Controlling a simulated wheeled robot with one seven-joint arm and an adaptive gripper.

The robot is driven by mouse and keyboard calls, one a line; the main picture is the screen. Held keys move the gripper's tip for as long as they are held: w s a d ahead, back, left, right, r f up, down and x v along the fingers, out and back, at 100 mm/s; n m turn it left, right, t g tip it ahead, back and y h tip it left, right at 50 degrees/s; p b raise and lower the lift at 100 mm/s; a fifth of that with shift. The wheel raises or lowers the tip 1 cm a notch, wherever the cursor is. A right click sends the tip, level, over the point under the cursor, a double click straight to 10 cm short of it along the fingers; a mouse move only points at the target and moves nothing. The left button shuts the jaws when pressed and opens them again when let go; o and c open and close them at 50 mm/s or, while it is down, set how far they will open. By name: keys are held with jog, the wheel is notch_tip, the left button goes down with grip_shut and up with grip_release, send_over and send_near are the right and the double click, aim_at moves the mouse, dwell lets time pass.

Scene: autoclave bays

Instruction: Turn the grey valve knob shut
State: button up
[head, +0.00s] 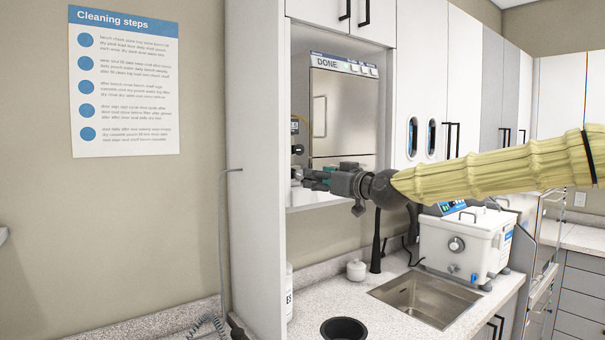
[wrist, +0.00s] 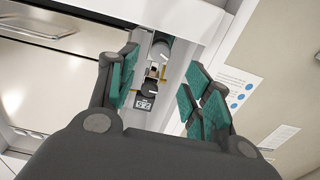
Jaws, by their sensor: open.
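The grey valve knob (wrist: 163,48) shows in the wrist view between the open fingers, on a narrow panel beside the autoclave. In the head view the knob (head: 296,173) is small, just left of my fingertips. My gripper (head: 316,179) points left at it with teal finger pads. In the wrist view my gripper (wrist: 160,88) is open and empty, its fingers on either side of the panel. A dark knob (wrist: 150,87) and a small label (wrist: 145,104) sit on the same panel. Whether any finger touches the grey knob I cannot tell.
The autoclave (head: 343,110) reads DONE and stands in the cabinet bay. The white cabinet side wall (head: 256,170) edges the bay at left. Below are a counter with a sink (head: 425,297), a white jar (head: 356,270) and a white bath unit (head: 463,241).

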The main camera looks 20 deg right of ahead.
aim_at(301, 175)
jog(key=shift+p+x, duration=1.35)
jog(key=shift+x, duration=2.6)
jog(key=shift+c, duration=0.2)
jog(key=shift+f, duration=0.1)
jog(key=c, duration=1)
